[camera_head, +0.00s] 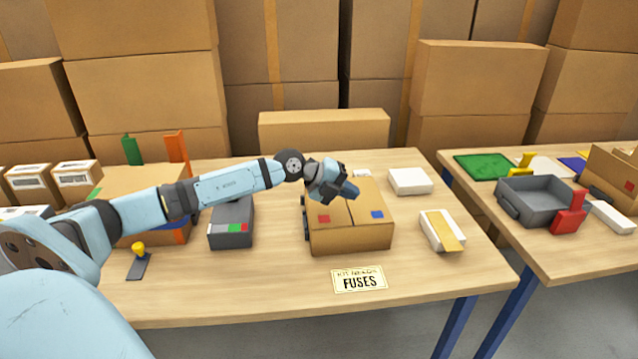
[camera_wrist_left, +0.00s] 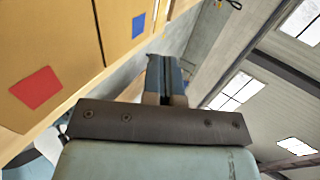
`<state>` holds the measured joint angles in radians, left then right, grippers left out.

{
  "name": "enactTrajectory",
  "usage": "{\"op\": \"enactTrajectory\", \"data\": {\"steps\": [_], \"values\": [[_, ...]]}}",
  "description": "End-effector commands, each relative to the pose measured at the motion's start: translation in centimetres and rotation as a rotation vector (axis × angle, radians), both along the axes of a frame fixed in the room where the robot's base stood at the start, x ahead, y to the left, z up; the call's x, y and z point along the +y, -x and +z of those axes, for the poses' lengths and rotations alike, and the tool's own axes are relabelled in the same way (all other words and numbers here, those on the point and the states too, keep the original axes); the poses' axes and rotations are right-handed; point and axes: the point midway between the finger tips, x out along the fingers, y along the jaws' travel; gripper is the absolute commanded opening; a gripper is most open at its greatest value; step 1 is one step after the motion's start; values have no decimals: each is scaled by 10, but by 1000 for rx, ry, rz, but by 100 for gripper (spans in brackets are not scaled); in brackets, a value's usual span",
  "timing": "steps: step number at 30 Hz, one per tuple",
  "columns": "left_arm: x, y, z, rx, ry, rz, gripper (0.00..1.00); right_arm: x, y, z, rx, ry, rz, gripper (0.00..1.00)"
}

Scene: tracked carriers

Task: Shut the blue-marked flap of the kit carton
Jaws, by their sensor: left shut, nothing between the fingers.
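The kit carton (camera_head: 350,241) is a brown box on the table, behind the FUSES card (camera_head: 360,280). Its top shows two flaps that look flat, with a seam between them. The blue-marked flap (camera_head: 372,200) is on the right and the red-marked flap (camera_head: 326,208) on the left. The blue mark (camera_wrist_left: 138,25) and red mark (camera_wrist_left: 36,88) also show in the left wrist view. My left gripper (camera_head: 350,191) is shut and empty over the back middle of the carton top, hiding part of it. I cannot tell whether it touches. My right gripper is not in view.
A grey box (camera_head: 231,222) stands left of the carton. A white box with a tan strip (camera_head: 441,230) and a white box (camera_head: 409,181) are to the right. A second table holds a grey tray (camera_head: 540,200). The front table edge is mostly clear.

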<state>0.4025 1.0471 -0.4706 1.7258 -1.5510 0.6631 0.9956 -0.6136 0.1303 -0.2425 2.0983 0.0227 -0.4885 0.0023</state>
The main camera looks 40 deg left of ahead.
Motion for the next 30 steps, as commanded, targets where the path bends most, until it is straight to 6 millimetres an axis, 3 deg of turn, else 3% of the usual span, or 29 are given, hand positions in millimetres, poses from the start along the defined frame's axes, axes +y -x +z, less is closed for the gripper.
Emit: {"op": "enactTrajectory", "data": {"steps": [6, 12, 30], "values": [[34, 40, 8, 8, -8, 2, 0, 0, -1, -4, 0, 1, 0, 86], [50, 58, 16, 6, -7, 2, 0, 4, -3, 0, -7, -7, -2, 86], [56, 66, 21, 2, -4, 0, 0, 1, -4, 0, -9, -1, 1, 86]]}}
